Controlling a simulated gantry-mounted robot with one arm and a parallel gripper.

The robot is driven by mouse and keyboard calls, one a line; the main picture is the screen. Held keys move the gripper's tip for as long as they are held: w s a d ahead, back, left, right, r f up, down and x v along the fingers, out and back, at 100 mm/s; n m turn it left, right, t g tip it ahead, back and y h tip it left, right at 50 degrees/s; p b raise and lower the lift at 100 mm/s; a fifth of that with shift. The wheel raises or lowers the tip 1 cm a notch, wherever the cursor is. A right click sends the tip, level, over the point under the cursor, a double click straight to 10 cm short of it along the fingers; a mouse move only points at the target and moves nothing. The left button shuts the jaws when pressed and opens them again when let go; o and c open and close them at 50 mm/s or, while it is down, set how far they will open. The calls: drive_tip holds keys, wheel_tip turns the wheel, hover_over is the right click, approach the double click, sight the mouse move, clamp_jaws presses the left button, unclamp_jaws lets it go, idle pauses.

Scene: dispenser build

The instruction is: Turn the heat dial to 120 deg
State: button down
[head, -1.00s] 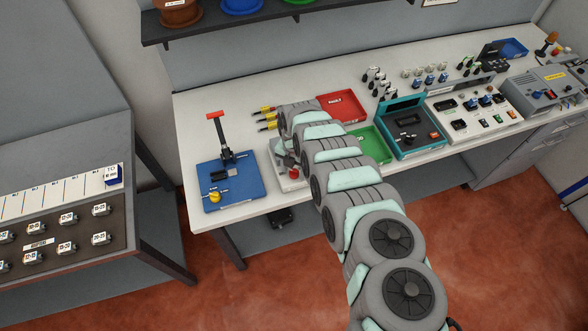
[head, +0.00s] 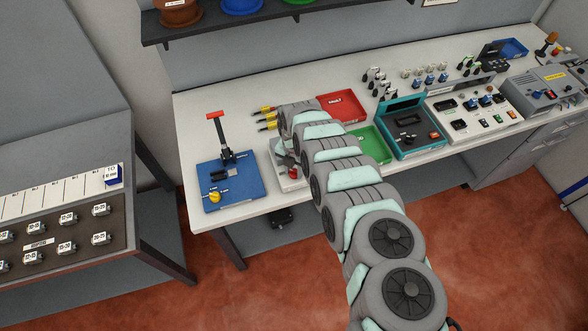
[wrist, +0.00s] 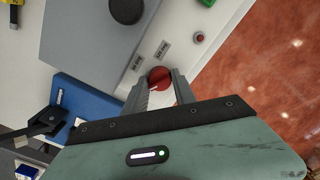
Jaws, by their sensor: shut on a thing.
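In the wrist view my gripper (wrist: 160,88) is shut on a round red dial (wrist: 159,77), with one finger on each side of it. A short white line shows on the dial's face. The dial sits on a light panel. A small red button (wrist: 199,37) and a green part (wrist: 208,2) are on the same panel. In the head view my arm hides most of this unit, and the fingertips cannot be made out.
A blue board (head: 231,181) with a red-handled lever press (head: 218,133) stands left of the unit. A red tray (head: 342,108) and a green tray (head: 372,146) are to its right. A black round knob (wrist: 126,9) sits on a grey plate near the dial.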

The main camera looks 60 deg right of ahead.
drive_tip(key=shift+m, duration=0.3)
drive_tip(key=m, duration=0.5)
drive_tip(key=m+b, duration=0.1)
drive_tip(key=m, duration=0.5)
drive_tip(key=shift+w+m, duration=0.1)
drive_tip(key=shift+m, duration=0.3)
drive_tip(key=m+b, duration=0.2)
drive_tip(key=m, duration=0.4)
drive_tip(key=shift+f+b, duration=0.1)
drive_tip(key=shift+b, duration=0.2)
drive_tip(key=m+b, duration=0.1)
drive_tip(key=m, duration=0.4)
drive_tip(key=shift+m+b, duration=0.3)
drive_tip(key=c, duration=1)
unclamp_jaws()
drive_tip(key=shift+c, duration=0.2)
